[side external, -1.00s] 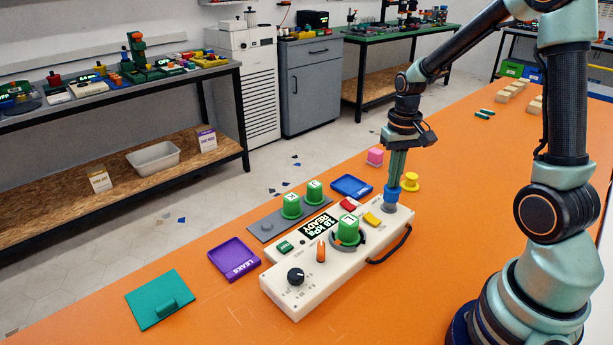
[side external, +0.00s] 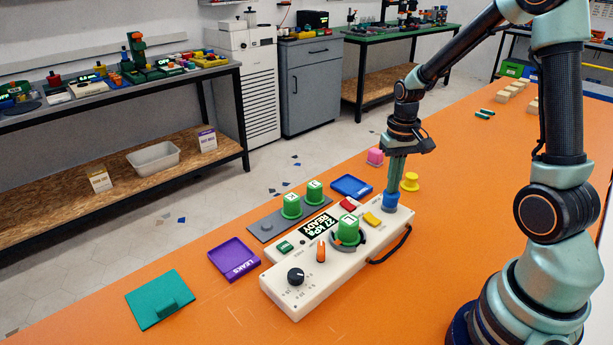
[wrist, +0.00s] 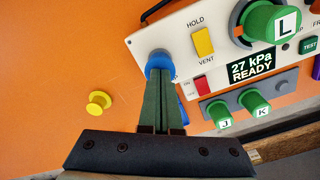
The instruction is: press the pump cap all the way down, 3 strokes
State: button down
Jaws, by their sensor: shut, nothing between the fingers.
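The blue pump cap (side external: 390,203) sits at the right end of the white device (side external: 290,300). It is low, and the grey collar below it is hidden from the side. My gripper (side external: 394,187) points down with its fingertips against the top of the cap. In the wrist view the shut green fingers (wrist: 164,80) meet the blue cap (wrist: 158,60), with nothing between them. The device's display (side external: 318,226) reads 27 kPa READY; the same display also shows in the wrist view (wrist: 251,67).
A green cap marked L (side external: 348,229), a yellow switch (side external: 372,219) and a red switch (side external: 348,204) are on the device. A yellow knob (side external: 410,182) stands beside it on the orange table. Green caps J and K (wrist: 235,108) sit on a grey strip. A black handle (side external: 392,247) lines the near side.

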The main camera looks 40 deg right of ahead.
jog(key=shift+r, duration=1.55)
notch_tip(320, 180, up, 6)
dwell(0.3)
jog(key=s+a+r+n+t, duration=0.2)
jog(key=a+r+n, duration=0.1)
jog(key=a, duration=0.4)
jog(key=s+a+r+n+t, duration=0.3)
jog(key=a, duration=0.4)
jog(key=shift+s+a+r+t, duration=0.15)
jog(key=shift+a+r+t, duration=0.15)
jog(key=shift+a, duration=0.05)
